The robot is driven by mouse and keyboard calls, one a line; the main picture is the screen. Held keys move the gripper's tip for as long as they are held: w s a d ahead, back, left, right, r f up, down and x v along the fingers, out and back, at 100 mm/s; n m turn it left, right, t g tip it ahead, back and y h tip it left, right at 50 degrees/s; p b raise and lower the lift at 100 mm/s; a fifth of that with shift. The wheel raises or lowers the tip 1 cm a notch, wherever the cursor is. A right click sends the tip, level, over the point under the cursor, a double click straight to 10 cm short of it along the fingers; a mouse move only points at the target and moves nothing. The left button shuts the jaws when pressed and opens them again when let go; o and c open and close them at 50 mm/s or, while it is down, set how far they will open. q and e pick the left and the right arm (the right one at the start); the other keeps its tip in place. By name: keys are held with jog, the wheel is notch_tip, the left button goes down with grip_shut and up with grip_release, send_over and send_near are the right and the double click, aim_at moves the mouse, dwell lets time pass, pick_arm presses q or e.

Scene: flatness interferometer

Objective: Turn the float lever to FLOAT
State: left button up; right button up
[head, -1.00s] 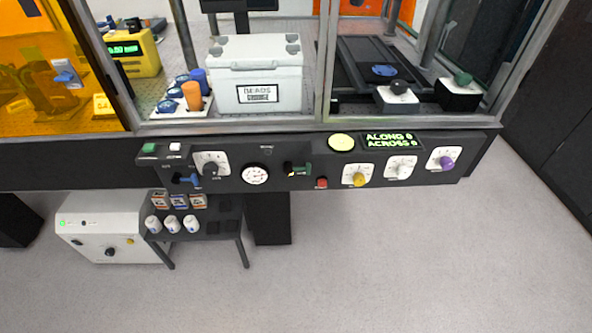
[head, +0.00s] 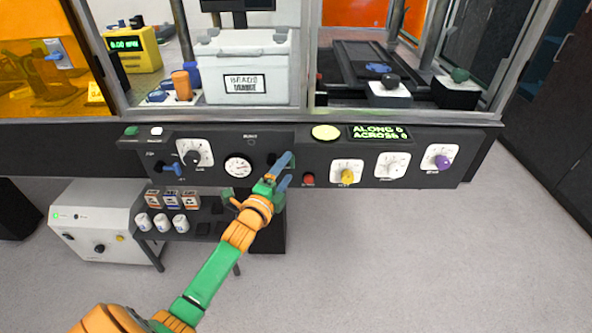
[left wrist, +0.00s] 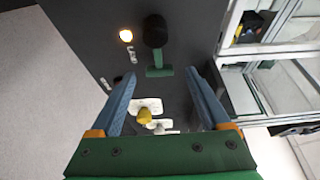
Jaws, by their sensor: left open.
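A lever with a green crossbar handle and black hub (left wrist: 156,32) is on the dark control panel (head: 215,142); its green bar (left wrist: 159,72) shows in the left wrist view. I cannot read its label. In the head view my left gripper (head: 287,170) mostly hides this lever. The left gripper is open, its blue fingers pointing at the panel. In the left wrist view the green bar appears between the two fingertips (left wrist: 160,73), seemingly beyond them; contact cannot be told. A blue-handled lever (head: 173,168) is farther left on the panel. My right gripper is not in view.
A dial gauge (head: 238,167) is left of the gripper, a red button (head: 308,179) and yellow knob (head: 346,175) right of it. A small shelf with white bottles (head: 162,222) stands below the panel.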

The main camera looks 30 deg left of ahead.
pick_arm(q)
jog(key=shift+w, duration=1.05)
jog(key=shift+a, duration=0.1)
grip_shut()
